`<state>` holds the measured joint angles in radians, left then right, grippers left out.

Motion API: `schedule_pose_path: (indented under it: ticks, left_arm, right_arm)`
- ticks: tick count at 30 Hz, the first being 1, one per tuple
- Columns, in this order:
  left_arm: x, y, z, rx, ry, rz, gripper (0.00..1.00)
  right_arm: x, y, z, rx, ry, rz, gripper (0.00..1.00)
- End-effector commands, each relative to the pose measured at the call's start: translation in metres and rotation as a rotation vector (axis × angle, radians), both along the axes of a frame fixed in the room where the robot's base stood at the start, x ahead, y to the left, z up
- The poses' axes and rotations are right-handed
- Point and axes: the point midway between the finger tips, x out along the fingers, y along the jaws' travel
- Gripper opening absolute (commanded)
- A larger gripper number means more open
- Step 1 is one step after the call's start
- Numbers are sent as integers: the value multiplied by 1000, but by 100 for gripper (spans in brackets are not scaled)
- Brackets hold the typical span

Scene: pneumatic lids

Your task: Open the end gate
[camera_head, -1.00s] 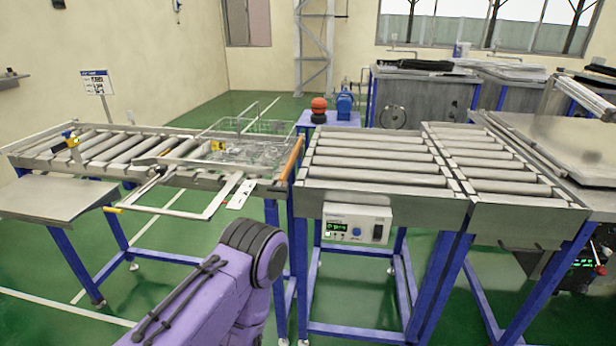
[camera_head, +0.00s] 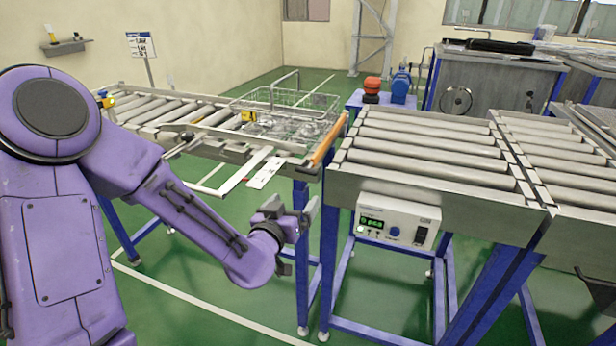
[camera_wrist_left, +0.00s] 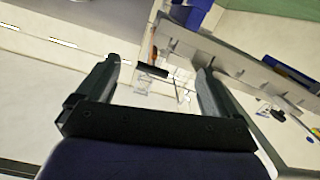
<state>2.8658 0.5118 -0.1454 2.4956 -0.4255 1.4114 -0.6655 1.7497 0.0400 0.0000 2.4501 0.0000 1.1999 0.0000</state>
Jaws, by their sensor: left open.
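The end gate appears to be the orange-topped bar (camera_head: 328,140) across the right end of the left roller conveyor (camera_head: 165,110). It stands at the gap between this conveyor and the right roller conveyor (camera_head: 430,150). My left gripper (camera_head: 297,212) is in front of and below the bar, apart from it, at the front of the gap. In the left wrist view, the fingers (camera_wrist_left: 158,85) are spread with nothing gripped between them. My right gripper is in neither current view.
A wire basket (camera_head: 290,112) with clear items sits on the left conveyor near the bar. A control box (camera_head: 398,221) hangs on the right conveyor's front. Blue legs stand below both conveyors. Green floor (camera_head: 215,290) is open in front.

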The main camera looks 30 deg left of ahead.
Motion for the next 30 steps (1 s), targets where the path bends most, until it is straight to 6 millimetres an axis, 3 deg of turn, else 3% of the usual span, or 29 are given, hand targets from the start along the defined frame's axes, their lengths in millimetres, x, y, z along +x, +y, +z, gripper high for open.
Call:
schedule_pose_path:
  ticks: [1, 4, 9, 19, 30]
  left_arm:
    - [1, 1, 15, 8, -46, -2, 94]
    - [5, 3, 30, 23, -91, -2, 94]
    - [31, 11, 29, 23, -99, 1, 94]
    - [94, 26, 34, 26, -91, 0, 94]
    - [104, 28, 34, 26, -92, -1, 94]
  right_arm:
    - [0, 0, -4, 0, 0, 0, 0]
    - [0, 0, -7, 0, 0, 0, 0]
    - [0, 0, -26, 0, 0, 0, 0]
    - [0, 0, -14, 0, 0, 0, 0]
    - [0, 0, -14, 0, 0, 0, 0]
